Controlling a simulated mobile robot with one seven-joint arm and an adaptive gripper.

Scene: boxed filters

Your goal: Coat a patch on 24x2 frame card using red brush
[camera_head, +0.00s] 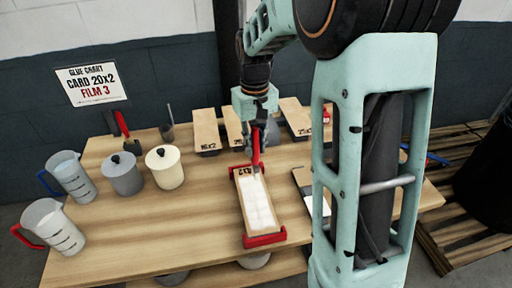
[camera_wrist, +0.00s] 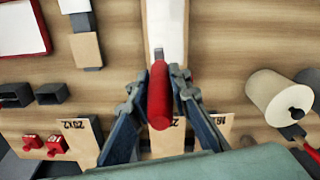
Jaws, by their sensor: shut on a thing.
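My gripper (camera_head: 257,148) is shut on the red brush (camera_head: 256,160), which it holds upright with the tip down at the back end of the frame card (camera_head: 262,205). In the wrist view, the brush's red handle (camera_wrist: 160,98) is between my two fingers (camera_wrist: 158,82). The card is a long pale tray with a white inside, lying between red end holders (camera_head: 265,240); its label, partly hidden by the brush, reads about "4x2". The card also shows in the wrist view (camera_wrist: 166,18). I cannot tell whether the tip touches it or whether the white is a coat.
Labelled cards, one marked 16x2 (camera_head: 207,130), stand along the table's back. A grey pot (camera_head: 122,176), a cream pot (camera_head: 164,169) and two jugs (camera_head: 70,178) stand left. A wall sign (camera_head: 92,84) reads "CARD 20x2 FILM 3".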

